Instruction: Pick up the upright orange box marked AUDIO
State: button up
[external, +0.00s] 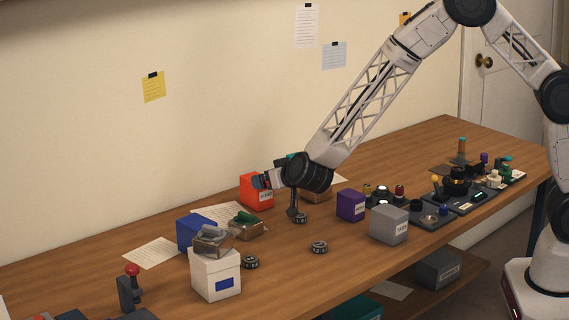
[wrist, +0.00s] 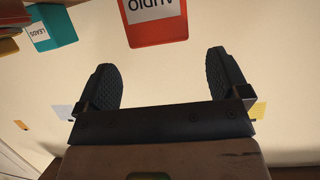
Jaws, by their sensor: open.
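The orange box (external: 255,194) stands upright near the wall, behind the middle of the table. In the wrist view the orange box (wrist: 158,34) appears upside down at the top, and its white label reads AUDIO. My gripper (external: 264,182) is at the box's right side in the external view, overlapping its edge. In the wrist view my gripper (wrist: 164,62) is open, with two dark fingers apart and nothing between them. The box lies beyond the fingertips, roughly centred between them. I cannot tell whether a finger touches it.
A teal box marked LEADS (wrist: 52,28) is beside the orange box. A metal tray with a green item (external: 244,228), a blue box (external: 193,234) and a white box (external: 215,276) stand nearby. A purple box (external: 350,206) and grey box (external: 389,224) are to the right.

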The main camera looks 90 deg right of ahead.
jog(key=shift+x, duration=0.85)
jog(key=shift+w, duration=0.1)
jog(key=shift+x, duration=2.55)
jog(key=shift+c, duration=0.4)
jog(key=c, duration=1)
jog(key=shift+r, duration=0.15)
